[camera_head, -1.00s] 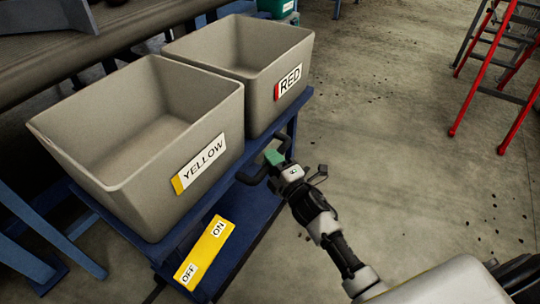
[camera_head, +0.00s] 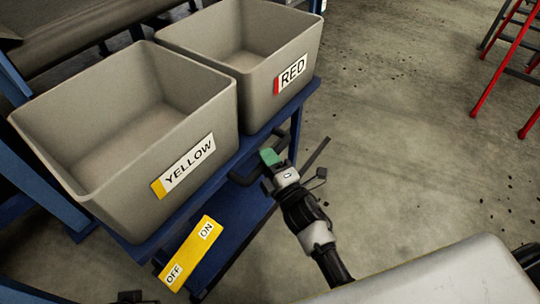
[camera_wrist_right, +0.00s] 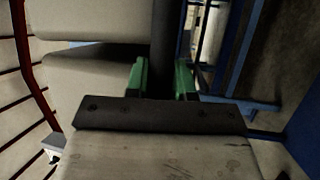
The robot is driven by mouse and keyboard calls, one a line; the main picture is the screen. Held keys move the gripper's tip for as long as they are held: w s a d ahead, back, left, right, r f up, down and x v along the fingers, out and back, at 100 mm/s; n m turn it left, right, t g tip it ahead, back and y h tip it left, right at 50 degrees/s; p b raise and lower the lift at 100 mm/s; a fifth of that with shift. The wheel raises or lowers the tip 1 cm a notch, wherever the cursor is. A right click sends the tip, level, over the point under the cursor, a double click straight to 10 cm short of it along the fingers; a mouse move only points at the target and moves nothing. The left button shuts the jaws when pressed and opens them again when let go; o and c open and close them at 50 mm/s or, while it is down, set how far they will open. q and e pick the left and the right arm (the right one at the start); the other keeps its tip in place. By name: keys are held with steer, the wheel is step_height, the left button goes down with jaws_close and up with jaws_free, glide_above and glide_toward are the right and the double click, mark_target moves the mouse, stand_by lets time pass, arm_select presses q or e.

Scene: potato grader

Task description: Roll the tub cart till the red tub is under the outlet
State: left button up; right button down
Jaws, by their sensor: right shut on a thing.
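The tub cart is a blue frame (camera_head: 226,208) carrying two grey tubs. The tub with the RED label (camera_head: 258,78) stands at the far end, and the tub with the YELLOW label (camera_head: 105,150) stands nearer. Both look empty inside. My right gripper (camera_head: 271,160) is shut on the dark cart handle (camera_head: 244,178) at the cart's right side. In the right wrist view, the green fingers (camera_wrist_right: 161,80) sit on both sides of the handle's dark bar (camera_wrist_right: 163,40). My left gripper is not clearly seen. I cannot make out the outlet.
Dark machinery (camera_head: 70,22) with blue supports stands close behind the tubs at upper left. A red ladder (camera_head: 492,75) stands at upper right. The concrete floor (camera_head: 410,130) between is open.

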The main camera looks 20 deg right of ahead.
steer(key=shift+s+a+f, duration=0.1)
steer(key=shift+a+f, duration=0.05)
steer(key=c, duration=1.3)
jaws_free()
steer(key=shift+c, duration=0.2)
arm_select(q)
steer(key=shift+s+a, duration=0.15)
arm_select(e)
steer(key=o, duration=0.4)
steer(key=shift+s, duration=0.1)
arm_select(q)
steer(key=shift+w+f, duration=0.35)
steer(key=shift+f, duration=0.25)
arm_select(e)
steer(key=v, duration=1)
steer(key=shift+s, duration=0.35)
